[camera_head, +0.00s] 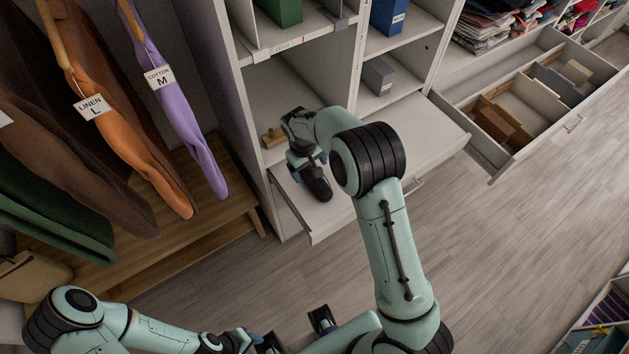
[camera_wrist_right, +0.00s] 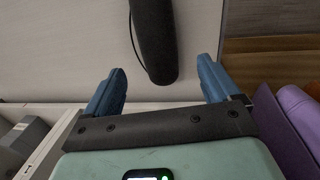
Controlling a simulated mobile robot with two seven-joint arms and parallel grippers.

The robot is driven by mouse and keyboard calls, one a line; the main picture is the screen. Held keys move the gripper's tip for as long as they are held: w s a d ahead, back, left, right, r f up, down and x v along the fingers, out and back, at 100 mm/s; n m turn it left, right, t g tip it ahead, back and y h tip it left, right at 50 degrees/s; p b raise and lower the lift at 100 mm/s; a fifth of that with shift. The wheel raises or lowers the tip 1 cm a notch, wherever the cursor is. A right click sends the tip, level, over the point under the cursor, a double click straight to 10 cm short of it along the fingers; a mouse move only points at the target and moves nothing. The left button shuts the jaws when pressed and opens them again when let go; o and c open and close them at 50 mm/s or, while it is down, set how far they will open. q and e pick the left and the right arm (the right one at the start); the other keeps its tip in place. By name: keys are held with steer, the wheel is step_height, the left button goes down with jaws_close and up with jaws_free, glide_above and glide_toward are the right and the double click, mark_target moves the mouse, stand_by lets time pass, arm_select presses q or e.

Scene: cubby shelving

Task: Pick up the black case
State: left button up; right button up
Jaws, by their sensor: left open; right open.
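The black case (camera_head: 316,187) is long and dark with a rounded end. It lies on a pale pull-out board low in the white cubby shelving. In the right wrist view the black case (camera_wrist_right: 154,42) has a thin dark strap along its left side, and its near end shows between the fingertips. My right gripper (camera_head: 307,160) is open at the case, its blue fingers (camera_wrist_right: 160,84) apart on either side of that end in the picture. I cannot tell the remaining depth gap. My left gripper (camera_head: 290,335) is open and empty at the bottom, far from the case.
A small wooden object (camera_head: 272,138) stands in the cubby just behind the case. A grey box (camera_head: 378,76) sits on the shelf to the right. Hanging clothes (camera_head: 140,110) are on the left. An open drawer (camera_head: 495,165) juts out at right. The floor in front is clear.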

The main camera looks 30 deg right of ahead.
mark_target(315, 182)
steer(key=shift+w+f, duration=0.15)
steer(key=shift+f, duration=0.6)
steer(key=f, duration=0.2)
steer(key=d+f, duration=0.1)
steer(key=f, duration=0.2)
steer(key=c, duration=1.2)
